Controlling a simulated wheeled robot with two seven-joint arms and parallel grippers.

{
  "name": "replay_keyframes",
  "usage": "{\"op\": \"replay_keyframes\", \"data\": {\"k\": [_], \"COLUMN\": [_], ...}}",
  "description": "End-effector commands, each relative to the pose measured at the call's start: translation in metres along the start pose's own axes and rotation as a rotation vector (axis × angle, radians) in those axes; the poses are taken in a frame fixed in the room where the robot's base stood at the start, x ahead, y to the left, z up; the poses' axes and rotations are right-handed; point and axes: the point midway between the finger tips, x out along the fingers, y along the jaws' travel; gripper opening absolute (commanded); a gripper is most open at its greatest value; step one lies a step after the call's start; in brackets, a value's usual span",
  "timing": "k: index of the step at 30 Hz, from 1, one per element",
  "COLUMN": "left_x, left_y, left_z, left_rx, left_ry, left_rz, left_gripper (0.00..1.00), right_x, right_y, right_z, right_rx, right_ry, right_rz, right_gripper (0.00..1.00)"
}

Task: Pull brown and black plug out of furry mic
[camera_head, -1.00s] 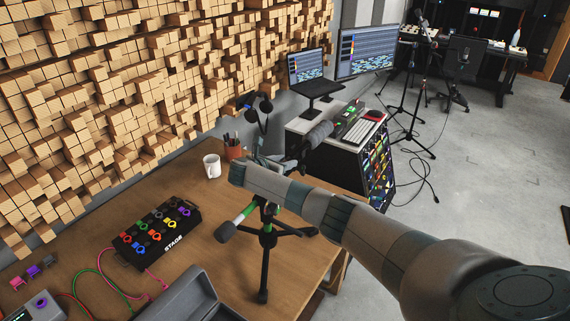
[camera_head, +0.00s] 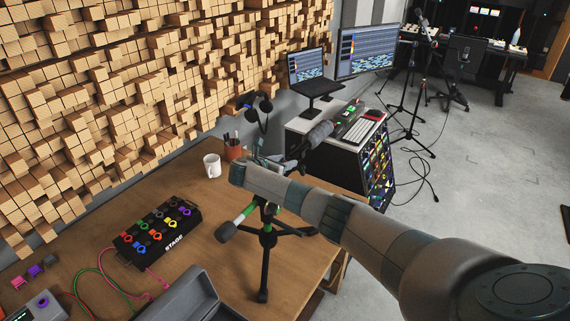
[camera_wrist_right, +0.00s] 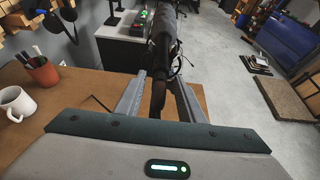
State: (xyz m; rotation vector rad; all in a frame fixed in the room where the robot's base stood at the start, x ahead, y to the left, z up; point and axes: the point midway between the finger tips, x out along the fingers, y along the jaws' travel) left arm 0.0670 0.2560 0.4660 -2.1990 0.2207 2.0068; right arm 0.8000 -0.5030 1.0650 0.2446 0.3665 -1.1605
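The grey furry mic (camera_head: 318,133) is partly visible in the head view, just beyond my right gripper (camera_head: 282,164). In the right wrist view, the mic (camera_wrist_right: 163,18) points away at the top centre. A dark, slim part (camera_wrist_right: 158,88), at its near end, runs between the two fingers of my right gripper (camera_wrist_right: 160,78). Gaps show on both sides of it, so the gripper looks open around it. I cannot make out the plug's brown colour or where plug and mic meet. A small black tripod (camera_head: 267,238) stands on the table below my right arm. My left gripper is not in view.
A white mug (camera_head: 212,166) and a brown pen cup (camera_head: 234,149) stand on the wooden table (camera_head: 215,262), left of the gripper. A black pedal board (camera_head: 158,232) lies further left. A rack unit (camera_head: 325,160) with keyboard stands beyond. Open floor is at right.

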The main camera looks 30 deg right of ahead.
Motion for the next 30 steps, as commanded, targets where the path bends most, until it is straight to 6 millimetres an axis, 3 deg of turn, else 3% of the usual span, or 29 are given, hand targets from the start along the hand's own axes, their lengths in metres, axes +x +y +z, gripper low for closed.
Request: {"op": "replay_keyframes", "data": {"k": [16, 21, 30], "left_x": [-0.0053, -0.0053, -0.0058], "left_y": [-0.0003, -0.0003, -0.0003], "left_z": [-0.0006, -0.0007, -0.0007], "left_rx": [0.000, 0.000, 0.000], "left_ry": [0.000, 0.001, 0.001], "left_rz": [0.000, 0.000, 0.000], "left_gripper": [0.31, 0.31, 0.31], "right_x": [-0.0001, -0.0001, -0.0019], "right_y": [0.0003, 0.0002, 0.0003], "right_z": [-0.0002, -0.0001, -0.0006], "right_rx": [0.000, 0.000, 0.000], "right_ry": [0.000, 0.000, 0.000], "right_rz": [0.000, 0.000, 0.000], "right_gripper": [0.35, 0.00, 0.00]}}
